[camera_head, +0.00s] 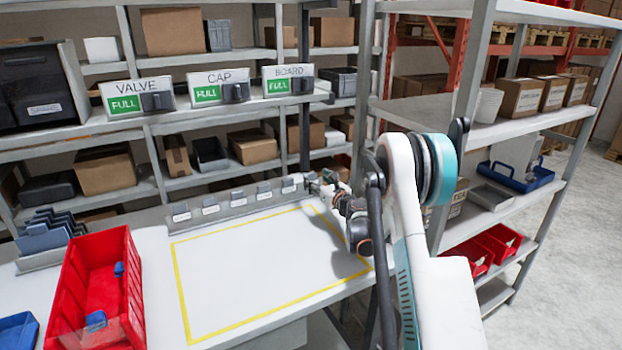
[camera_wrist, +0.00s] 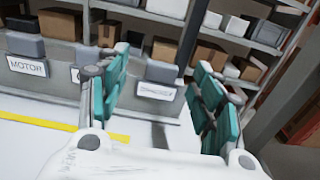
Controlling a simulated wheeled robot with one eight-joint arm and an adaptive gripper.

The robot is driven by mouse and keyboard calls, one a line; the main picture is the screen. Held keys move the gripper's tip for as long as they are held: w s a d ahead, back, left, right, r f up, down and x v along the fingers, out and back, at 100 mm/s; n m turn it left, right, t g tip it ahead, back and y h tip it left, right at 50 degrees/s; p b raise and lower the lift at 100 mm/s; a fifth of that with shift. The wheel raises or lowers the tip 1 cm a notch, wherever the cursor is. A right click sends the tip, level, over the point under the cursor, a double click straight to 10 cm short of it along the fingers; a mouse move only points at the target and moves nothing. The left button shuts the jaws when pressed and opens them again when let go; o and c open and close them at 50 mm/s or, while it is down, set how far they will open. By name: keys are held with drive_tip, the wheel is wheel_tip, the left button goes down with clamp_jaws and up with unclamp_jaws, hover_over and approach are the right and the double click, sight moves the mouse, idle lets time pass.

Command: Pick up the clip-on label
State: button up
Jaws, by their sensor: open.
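Several clip-on labels, each a grey clip with a white card, sit along a grey rail (camera_head: 235,208) at the back of the white table. In the wrist view, one clip-on label (camera_wrist: 156,90) sits on the rail between my open fingers, beyond the fingertips; its text is too blurred to read. Another label reading MOTOR (camera_wrist: 27,67) is to the left, and a further one is mostly hidden behind my left finger. My gripper (camera_wrist: 160,78) is open and empty, with a gap on both sides of the label. In the head view, my gripper (camera_head: 322,186) is at the rail's right end.
A yellow outline (camera_head: 185,300) marks a clear area on the table. A red bin (camera_head: 75,290) with blue pieces stands at left. Signs VALVE (camera_head: 137,93), CAP (camera_head: 218,86) and BOARD (camera_head: 288,79), each marked FULL, stand on the shelf above. A shelf rack stands at right.

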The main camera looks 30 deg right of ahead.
sight(312, 175)
drive_tip(key=shift+w+d+f+p, duration=0.1)
drive_tip(key=shift+w+f+p, duration=0.15)
drive_tip(key=shift+w, duration=1.35)
drive_tip(key=shift+w+d+f+p, duration=0.1)
drive_tip(key=shift+w+p, duration=0.1)
drive_tip(key=shift+w, duration=1.4)
drive_tip(key=c, duration=0.9)
